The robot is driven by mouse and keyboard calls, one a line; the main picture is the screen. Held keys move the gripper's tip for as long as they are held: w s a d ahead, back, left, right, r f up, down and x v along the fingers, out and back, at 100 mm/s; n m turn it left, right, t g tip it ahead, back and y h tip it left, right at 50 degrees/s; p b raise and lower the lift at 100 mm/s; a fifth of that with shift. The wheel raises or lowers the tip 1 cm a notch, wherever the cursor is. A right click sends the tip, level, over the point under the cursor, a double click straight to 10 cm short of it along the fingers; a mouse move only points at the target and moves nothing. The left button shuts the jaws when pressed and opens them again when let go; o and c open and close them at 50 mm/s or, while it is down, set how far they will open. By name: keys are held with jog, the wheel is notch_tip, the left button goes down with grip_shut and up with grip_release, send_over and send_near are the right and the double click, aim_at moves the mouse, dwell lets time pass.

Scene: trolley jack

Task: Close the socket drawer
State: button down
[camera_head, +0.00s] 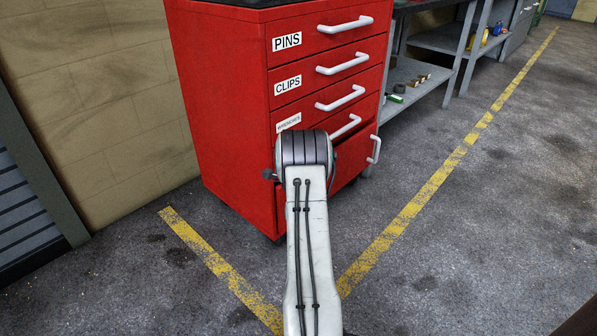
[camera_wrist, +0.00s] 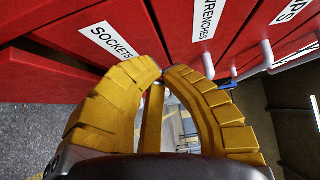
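The red cabinet (camera_head: 228,110) shows drawers labelled PINS, CLIPS and WRENCHES in the head view. Below them a white handle (camera_head: 346,127) shows partly behind my arm. The wrist view shows the SOCKETS drawer front (camera_wrist: 143,50), beside the WRENCHES drawer. How far the SOCKETS drawer stands out is hard to tell. My gripper (camera_wrist: 160,72) has yellow fingers with tips drawn together right by the SOCKETS front. In the head view my arm hides the gripper and the SOCKETS label.
Grey shelving (camera_head: 420,85) with small items stands right of the cabinet. A tan wall (camera_head: 100,90) is at left. The floor with yellow lines (camera_head: 415,205) is clear at right.

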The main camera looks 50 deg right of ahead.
jog(key=p+v, duration=0.1)
jog(key=v, duration=0.7)
jog(key=shift+p, duration=0.4)
jog(key=w+a+r+n+y+p, duration=0.25)
jog(key=a+r+p, duration=0.2)
jog(key=r, duration=0.25)
jog(key=w+a+r+n+y+p, duration=0.2)
jog(key=w+a+r+n+p, duration=0.15)
jog(key=r+p, duration=0.3)
jog(key=s+a+r+n+g+y+p, duration=0.2)
jog(key=a+r+n+y+p, duration=0.3)
jog(key=a+r+n+p, duration=0.75)
jog(key=s+a+r+n+g+y+p, duration=0.3)
jog(key=s+a+r+n+g+p, duration=0.3)
jog(key=s+a+r+p, duration=1)
jog(key=s+a+r+n, duration=0.2)
jog(key=s+a+r, duration=0.2)
jog(key=s+r, duration=0.3)
jog(key=shift+s+a+r+n+g+y, duration=0.25)
jog(key=shift+s+r+n+g+y, duration=0.05)
jog(key=shift+s+r+n+y, duration=0.1)
